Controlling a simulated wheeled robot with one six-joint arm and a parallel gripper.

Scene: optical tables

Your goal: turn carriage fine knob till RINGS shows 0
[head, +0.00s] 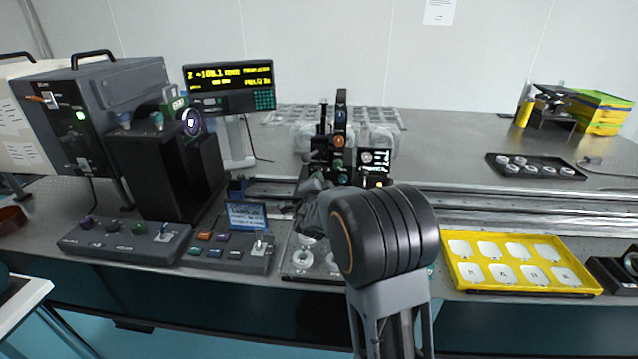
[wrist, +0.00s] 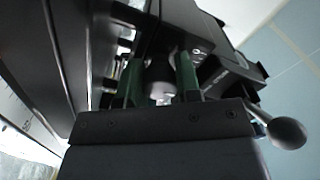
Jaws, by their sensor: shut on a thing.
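In the wrist view, my gripper (wrist: 160,78) has its two green fingers on either side of a small grey round knob (wrist: 162,90), shut on it. It appears to be the carriage fine knob, though no label on it can be read. In the head view, the dark carriage (head: 338,150) stands on the rail at the middle, and my arm hides the knob and fingers. The readout (head: 228,82) at the back left shows yellow text starting Z +108.1; its other text is too small to read surely.
A control box with knobs (head: 125,240) and a button panel (head: 230,252) lie at the front left. A yellow tray (head: 597,290) of white pieces is at the right front. In the wrist view, a dark ball-ended lever (wrist: 288,133) is close beside my gripper's right.

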